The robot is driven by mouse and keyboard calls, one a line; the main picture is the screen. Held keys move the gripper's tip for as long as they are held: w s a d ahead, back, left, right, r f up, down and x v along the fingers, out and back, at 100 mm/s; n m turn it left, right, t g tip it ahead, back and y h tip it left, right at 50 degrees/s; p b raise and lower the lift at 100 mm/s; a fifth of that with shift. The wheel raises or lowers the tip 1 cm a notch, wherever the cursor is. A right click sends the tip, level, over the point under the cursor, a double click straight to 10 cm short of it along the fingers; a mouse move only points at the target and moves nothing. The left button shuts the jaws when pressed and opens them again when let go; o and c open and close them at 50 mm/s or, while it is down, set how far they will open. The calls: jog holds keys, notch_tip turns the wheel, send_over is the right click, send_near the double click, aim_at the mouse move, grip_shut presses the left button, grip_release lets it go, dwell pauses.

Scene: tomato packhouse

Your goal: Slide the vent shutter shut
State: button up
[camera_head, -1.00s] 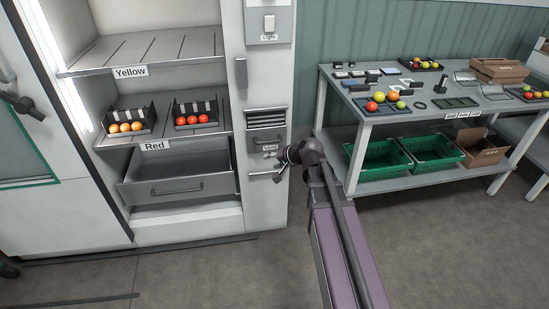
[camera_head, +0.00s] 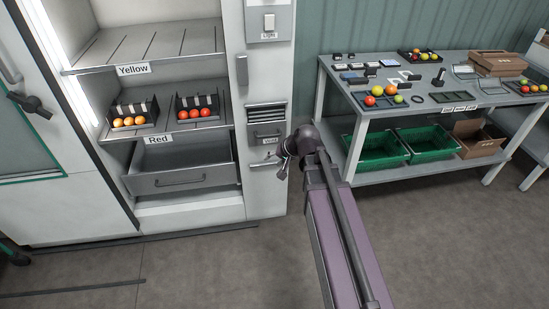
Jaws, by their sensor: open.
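The vent (camera_head: 266,113) is on the narrow white panel right of the shelves, with its dark slats uncovered. Its grey shutter plate (camera_head: 267,132), with a small handle, sits just below the slats and above the "Vent" label (camera_head: 270,141). My gripper (camera_head: 278,163) is small and dark at the end of my arm, in front of the panel's right edge. It is open and below the vent label, apart from the shutter handle as far as I can see. Its fingers are hard to make out against the panel.
A light switch (camera_head: 269,22) and a vertical handle (camera_head: 241,72) are higher on the panel. An open grey drawer (camera_head: 184,181) juts out left of it. A worktable (camera_head: 430,112) with fruit and trays stands right; green crates (camera_head: 430,143) are beneath. The floor ahead is clear.

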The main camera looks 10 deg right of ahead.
dwell(0.3)
jog(key=s+d+f+n+g+h, duration=0.2)
jog(key=s, duration=0.5)
jog(key=s+d+f+n+g+h, duration=0.1)
jog(key=s+g+h, duration=0.2)
jog(key=s, duration=0.4)
jog(key=shift+d+f+n, duration=0.35)
jog(key=shift+d+n, duration=0.05)
jog(key=shift+w, duration=0.1)
